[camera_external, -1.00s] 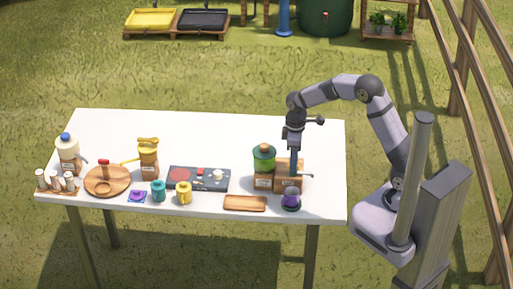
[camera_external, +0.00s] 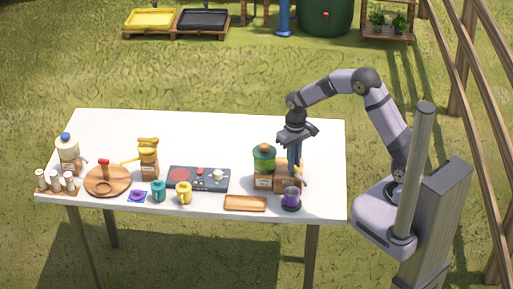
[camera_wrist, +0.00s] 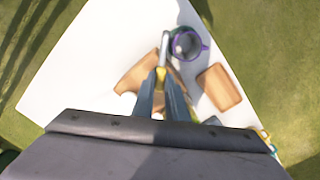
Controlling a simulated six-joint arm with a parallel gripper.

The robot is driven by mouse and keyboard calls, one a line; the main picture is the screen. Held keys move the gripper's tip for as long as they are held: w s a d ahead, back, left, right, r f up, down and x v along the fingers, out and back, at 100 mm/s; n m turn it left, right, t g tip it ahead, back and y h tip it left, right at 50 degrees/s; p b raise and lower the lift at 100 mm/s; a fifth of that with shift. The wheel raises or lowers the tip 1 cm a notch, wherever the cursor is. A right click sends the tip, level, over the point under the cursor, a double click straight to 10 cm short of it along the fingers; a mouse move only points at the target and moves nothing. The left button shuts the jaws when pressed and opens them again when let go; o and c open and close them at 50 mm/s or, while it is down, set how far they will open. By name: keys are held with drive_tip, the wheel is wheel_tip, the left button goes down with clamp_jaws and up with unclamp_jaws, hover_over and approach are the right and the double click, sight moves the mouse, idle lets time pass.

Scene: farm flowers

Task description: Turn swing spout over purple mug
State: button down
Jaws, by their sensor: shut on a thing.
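The purple mug (camera_external: 291,195) stands near the table's front right edge. It also shows in the wrist view (camera_wrist: 187,43), with its rim, its dark inside and its handle on the right. The swing spout (camera_wrist: 164,50) is a pale bar reaching from the wooden block (camera_wrist: 139,73) toward the mug. Its free end lies by the mug's left rim; I cannot tell whether it is over the opening. My gripper (camera_wrist: 160,82) points down at the block and is shut on the spout near its yellow part. In the external view my gripper (camera_external: 295,168) hides much of the block.
A green jar (camera_external: 264,155) on a wooden base stands left of the block. A wooden tray (camera_external: 245,203) lies left of the mug. Yellow (camera_external: 184,194) and teal (camera_external: 158,191) mugs stand farther left, before the control panel (camera_external: 199,178). The table's back is clear.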

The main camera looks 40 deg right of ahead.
drive_tip(key=m+p, duration=0.1)
drive_tip(key=m, duration=0.3)
drive_tip(key=shift+r+m, duration=0.15)
drive_tip(key=shift+m, duration=1.95)
drive_tip(key=shift+w+p, duration=0.1)
drive_tip(key=shift+p, duration=0.2)
drive_tip(key=c, duration=1.8)
unclamp_jaws()
drive_tip(key=shift+o, duration=0.2)
drive_tip(key=shift+r+b, duration=0.9)
drive_tip(key=shift+r, duration=2.7)
